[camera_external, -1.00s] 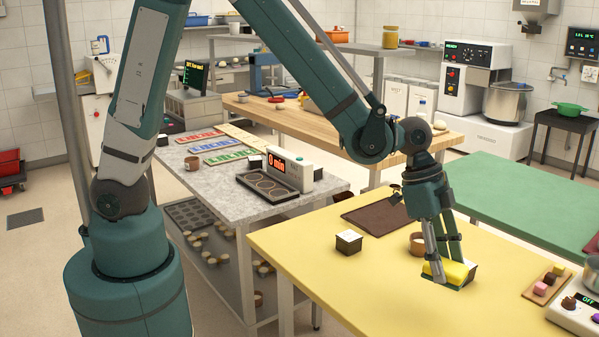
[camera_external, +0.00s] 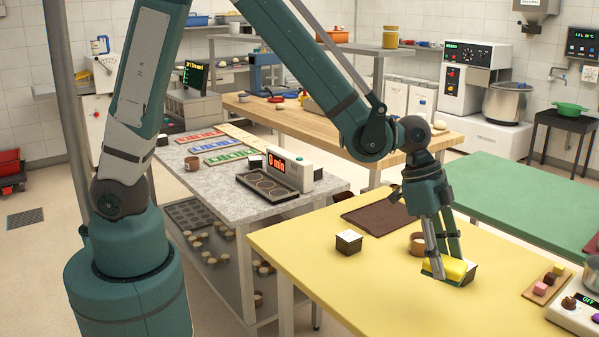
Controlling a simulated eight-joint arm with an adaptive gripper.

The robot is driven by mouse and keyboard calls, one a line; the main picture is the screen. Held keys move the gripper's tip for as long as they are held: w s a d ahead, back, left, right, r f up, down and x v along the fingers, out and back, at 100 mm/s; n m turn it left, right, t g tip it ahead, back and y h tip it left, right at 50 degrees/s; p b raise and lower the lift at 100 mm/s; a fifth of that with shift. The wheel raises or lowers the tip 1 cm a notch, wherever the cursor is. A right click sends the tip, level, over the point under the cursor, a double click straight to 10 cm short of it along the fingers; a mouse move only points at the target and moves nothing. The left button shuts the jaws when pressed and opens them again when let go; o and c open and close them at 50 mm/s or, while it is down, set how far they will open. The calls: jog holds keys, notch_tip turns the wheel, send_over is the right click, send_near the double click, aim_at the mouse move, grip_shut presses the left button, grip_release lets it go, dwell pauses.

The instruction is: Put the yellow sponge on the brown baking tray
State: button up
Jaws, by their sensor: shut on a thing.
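The yellow sponge (camera_external: 456,269) is on the yellow table (camera_external: 330,275), at the right of the external view. My gripper (camera_external: 443,272) reaches down over it and is shut on it, with the fingers partly hiding it. A dark box-like thing shows right beside the sponge; I cannot tell how they touch. The brown baking tray (camera_external: 368,219) lies flat on the same table, up and left of my gripper. Its right end is partly covered by my gripper's wrist.
A small dark box with a white top (camera_external: 348,242) stands in front of the tray. A brown cup (camera_external: 417,242) stands close to my gripper. A board with sweets (camera_external: 545,286) and a scale (camera_external: 580,312) are at the right. The table's front left is clear.

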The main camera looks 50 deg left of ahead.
jog(key=w+a+n, duration=0.1)
jog(key=w+a, duration=0.4)
jog(key=a, duration=0.1)
jog(key=w+a+n, duration=0.1)
jog(key=w+a, duration=0.4)
jog(key=a, duration=0.2)
jog(key=w+a+n+t, duration=0.1)
jog(key=w+a, duration=0.5)
jog(key=shift+w+a+r, duration=0.1)
jog(key=shift+a+r, duration=0.05)
jog(key=shift+a, duration=0.05)
jog(key=w+a+n, duration=0.1)
jog(key=w+a, duration=0.1)
jog(key=a, duration=0.5)
jog(key=w+a+n, duration=0.1)
jog(key=w+a, duration=0.2)
jog(key=a, duration=0.4)
jog(key=w+a+n+t+y+p, duration=0.1)
jog(key=w+a, duration=0.2)
jog(key=a, duration=0.4)
jog(key=shift+w+a, duration=0.25)
jog(key=shift+a, duration=0.05)
send_over(387, 215)
jog(key=s+a, duration=0.1)
jog(key=shift+s+f+b, duration=0.2)
jog(key=shift+f+b, duration=0.15)
jog(key=shift+f, duration=2.8)
jog(key=shift+f, duration=1.85)
jog(key=shift+f+b, duration=0.2)
jog(key=shift+b, duration=0.2)
